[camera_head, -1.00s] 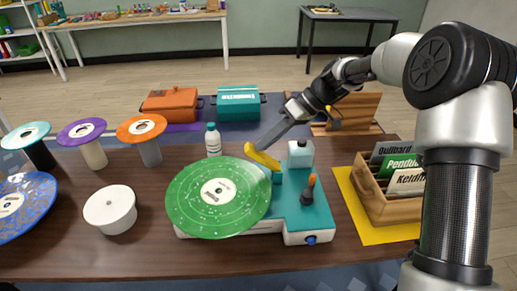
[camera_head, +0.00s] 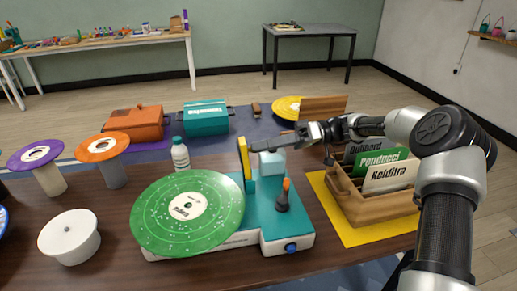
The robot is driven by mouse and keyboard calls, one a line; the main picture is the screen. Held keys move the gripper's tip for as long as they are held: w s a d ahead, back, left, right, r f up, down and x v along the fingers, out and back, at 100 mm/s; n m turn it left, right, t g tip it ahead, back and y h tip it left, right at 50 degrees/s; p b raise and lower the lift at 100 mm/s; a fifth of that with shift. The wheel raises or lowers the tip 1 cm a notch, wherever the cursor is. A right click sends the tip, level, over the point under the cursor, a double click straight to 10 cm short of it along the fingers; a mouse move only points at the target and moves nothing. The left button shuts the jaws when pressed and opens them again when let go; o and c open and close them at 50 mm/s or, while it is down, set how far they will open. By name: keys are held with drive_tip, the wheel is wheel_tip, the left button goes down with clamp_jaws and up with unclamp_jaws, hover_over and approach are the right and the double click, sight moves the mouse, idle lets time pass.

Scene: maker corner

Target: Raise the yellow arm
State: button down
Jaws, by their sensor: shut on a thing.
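The yellow arm (camera_head: 243,160) stands nearly upright at the back right edge of the green record (camera_head: 188,210), on the teal and white turntable (camera_head: 270,222). My gripper (camera_head: 254,146) reaches in from the right and is shut on the yellow arm near its upper part. The fingertips are small and partly hidden against the arm. A dark lever with an orange tip (camera_head: 284,196) stands on the turntable's right side.
A pale teal-topped block (camera_head: 272,170) stands just below my gripper. A wooden crate of record sleeves (camera_head: 375,208) sits on a yellow mat (camera_head: 345,236) to the right. A white bottle (camera_head: 180,156), a white round stand (camera_head: 69,238) and disc-topped stands are to the left.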

drive_tip(key=shift+d, duration=0.1)
idle(0.4)
drive_tip(key=c, duration=1.7)
unclamp_jaws()
drive_tip(key=shift+f, duration=0.1)
wheel_tip(320, 180, up, 10)
drive_tip(key=shift+r+p, duration=0.1)
drive_tip(key=shift+p, duration=0.8)
